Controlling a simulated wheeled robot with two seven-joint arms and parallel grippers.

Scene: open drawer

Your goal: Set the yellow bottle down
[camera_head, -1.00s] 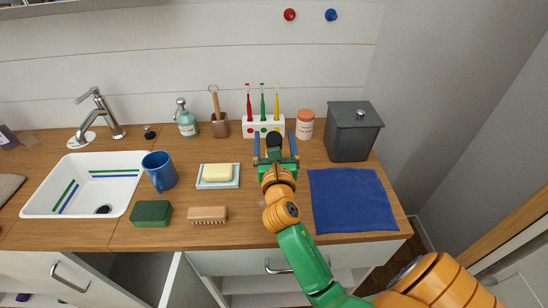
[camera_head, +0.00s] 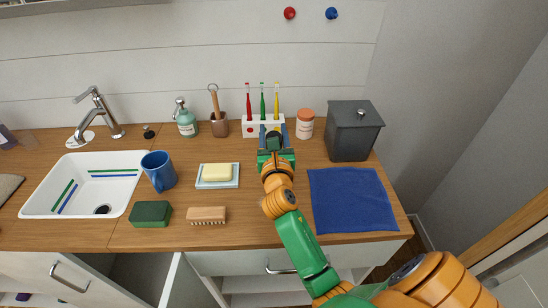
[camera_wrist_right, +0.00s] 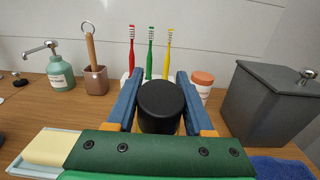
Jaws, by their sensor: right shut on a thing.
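The yellow bottle (camera_head: 274,135) shows mainly as its black cap, in front of the white toothbrush holder (camera_head: 252,130). In the right wrist view the bottle's cap (camera_wrist_right: 161,100) stands upright between the blue fingers, and its body is mostly hidden below. My right gripper (camera_head: 273,133) is shut on the bottle, one finger on each side; it also shows in the right wrist view (camera_wrist_right: 160,95). I cannot tell whether the bottle's base touches the counter. My left gripper is not in view.
An orange-lidded jar (camera_head: 305,124) and a grey canister (camera_head: 352,135) stand to the right, with a blue cloth (camera_head: 352,200) in front. A soap dish (camera_head: 218,183), brush (camera_head: 207,215) and blue mug (camera_head: 159,170) are on the left. Bare counter (camera_head: 245,218) lies near the front edge.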

